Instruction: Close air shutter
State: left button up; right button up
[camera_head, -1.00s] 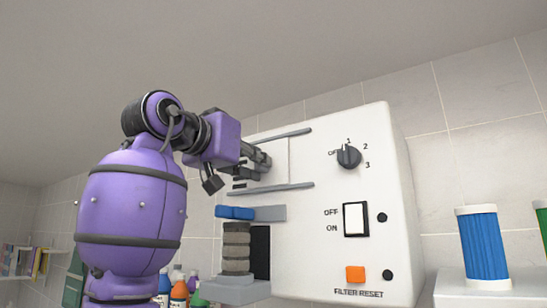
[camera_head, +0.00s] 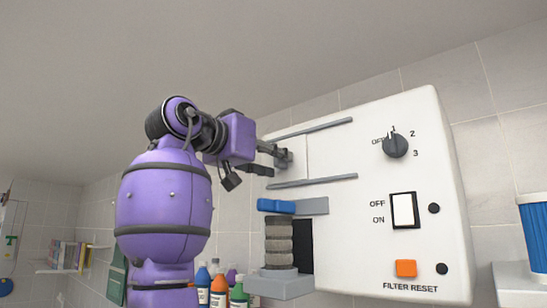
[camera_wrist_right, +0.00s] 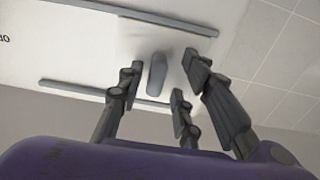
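The air shutter (camera_head: 298,158) is a flat white panel between two grey rails on the front of a large white machine (camera_head: 345,240). Its right edge shows as a thin upright line. In the right wrist view its grey, rounded handle (camera_wrist_right: 157,75) stands between the spread fingers of my right gripper (camera_wrist_right: 159,72). The fingers are open around the handle; I cannot tell whether one touches it. My left gripper is out of view.
A dial (camera_head: 396,146), a white rocker switch (camera_head: 403,210) and an orange button (camera_head: 406,268) are on the machine's right side. A blue lever (camera_head: 276,206) and a stacked grey cylinder (camera_head: 279,241) sit below the rails. Several bottles (camera_head: 219,288) stand lower left.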

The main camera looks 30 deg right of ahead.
jog(key=shift+s, duration=0.1)
jog(key=v, duration=1.2)
